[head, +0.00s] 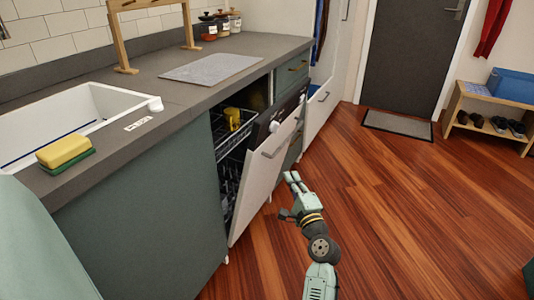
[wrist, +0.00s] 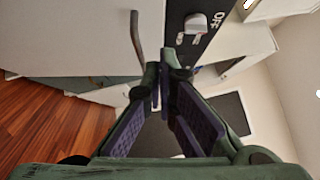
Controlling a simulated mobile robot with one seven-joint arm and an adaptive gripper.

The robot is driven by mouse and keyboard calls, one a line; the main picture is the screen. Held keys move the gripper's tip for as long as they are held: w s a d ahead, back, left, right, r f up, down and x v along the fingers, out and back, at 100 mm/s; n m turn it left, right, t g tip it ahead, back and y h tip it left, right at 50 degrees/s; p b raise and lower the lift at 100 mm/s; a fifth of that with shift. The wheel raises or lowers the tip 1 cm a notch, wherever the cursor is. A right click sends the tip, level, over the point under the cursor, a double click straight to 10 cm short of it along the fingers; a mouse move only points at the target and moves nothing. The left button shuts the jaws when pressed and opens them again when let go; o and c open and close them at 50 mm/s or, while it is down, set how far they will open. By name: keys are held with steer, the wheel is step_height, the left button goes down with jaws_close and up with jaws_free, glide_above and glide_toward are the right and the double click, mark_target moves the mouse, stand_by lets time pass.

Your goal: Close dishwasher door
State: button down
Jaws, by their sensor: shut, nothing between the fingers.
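The dishwasher door (head: 262,187) is white with a dark top edge. In the head view it stands tilted partly open, with a gap on its left side. Through the gap the dark racks (head: 228,143) and a yellow cup (head: 233,118) show. A bar handle (head: 281,141) is on the door's outer face, and it also shows in the wrist view (wrist: 136,35). My gripper (head: 292,178) is shut and empty, to the right of the door's outer face. In the wrist view its fingertips (wrist: 163,72) meet near the door; contact cannot be told.
The countertop (head: 190,89) runs above, with a sink (head: 75,116) and a sponge (head: 64,150) at left. The wooden floor (head: 390,210) is clear to the right. A shoe bench (head: 490,95) and a dark mat (head: 398,126) stand far off.

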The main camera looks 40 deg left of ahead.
steer(key=p, duration=0.1)
glide_toward(266, 142)
steer(key=w, duration=0.3)
steer(key=a, duration=0.1)
steer(key=a+p, duration=0.1)
steer(key=shift+s+a+r, duration=0.2)
steer(key=shift+a+r, duration=0.15)
steer(key=shift+r, duration=0.05)
steer(key=shift+s+a, duration=0.15)
steer(key=shift+a, duration=0.4)
